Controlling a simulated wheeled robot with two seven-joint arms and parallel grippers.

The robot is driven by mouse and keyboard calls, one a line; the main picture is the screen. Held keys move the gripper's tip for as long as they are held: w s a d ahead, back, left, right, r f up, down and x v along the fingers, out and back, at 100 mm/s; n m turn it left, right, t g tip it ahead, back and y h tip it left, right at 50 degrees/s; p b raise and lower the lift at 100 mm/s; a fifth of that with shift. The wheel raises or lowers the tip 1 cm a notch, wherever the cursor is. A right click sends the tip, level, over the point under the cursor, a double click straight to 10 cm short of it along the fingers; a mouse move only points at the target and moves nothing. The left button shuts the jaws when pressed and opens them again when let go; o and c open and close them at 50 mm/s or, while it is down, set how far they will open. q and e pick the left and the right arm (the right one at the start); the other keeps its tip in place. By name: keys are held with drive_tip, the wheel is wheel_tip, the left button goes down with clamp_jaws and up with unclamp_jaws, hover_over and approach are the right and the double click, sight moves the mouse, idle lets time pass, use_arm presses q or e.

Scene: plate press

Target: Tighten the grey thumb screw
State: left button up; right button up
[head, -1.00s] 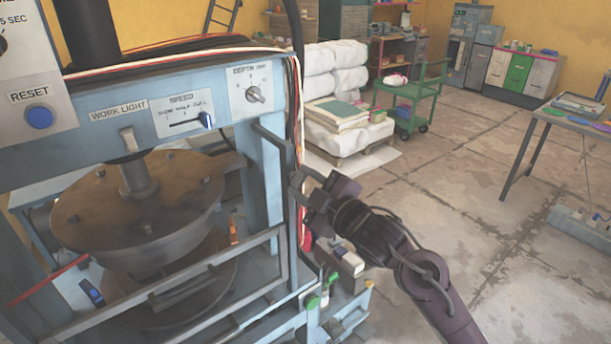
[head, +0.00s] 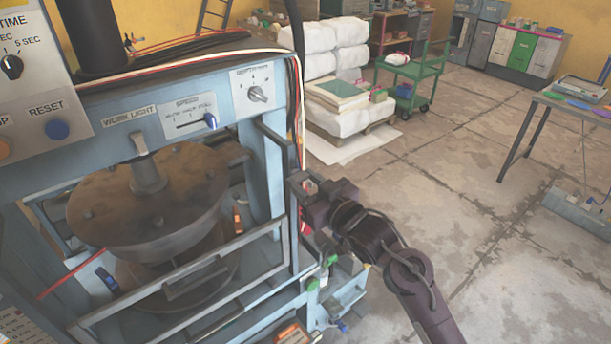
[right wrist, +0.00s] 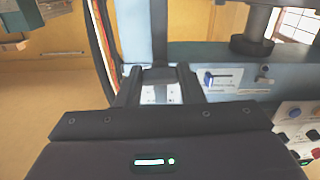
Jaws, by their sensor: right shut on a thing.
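My right gripper (head: 304,184) is at the right side of the blue press (head: 243,102), beside its front upright. In the right wrist view its fingers (right wrist: 159,72) stand apart, with a small grey part between their tips, below the depth panel. The gripper is shut on this part, which appears to be the grey thumb screw. The screw's shape is mostly hidden by the fingers, and I cannot tell how far it is screwed in. My left gripper is not in view.
A grey guard frame (head: 247,238) crosses the press front, near my right gripper. The round press plate (head: 150,195) is behind it. Cables (head: 185,49) run along the press top. A green cart (head: 412,70) and wrapped stacks (head: 322,50) stand behind.

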drive_tip(key=shift+f+m, duration=0.15)
drive_tip(key=shift+m, duration=0.35)
drive_tip(key=o, duration=1)
drive_tip(key=b+v, duration=0.2)
drive_tip(key=v, duration=0.5)
drive_tip(key=shift+s+d+b, duration=0.2)
drive_tip(key=shift+s+b, duration=0.1)
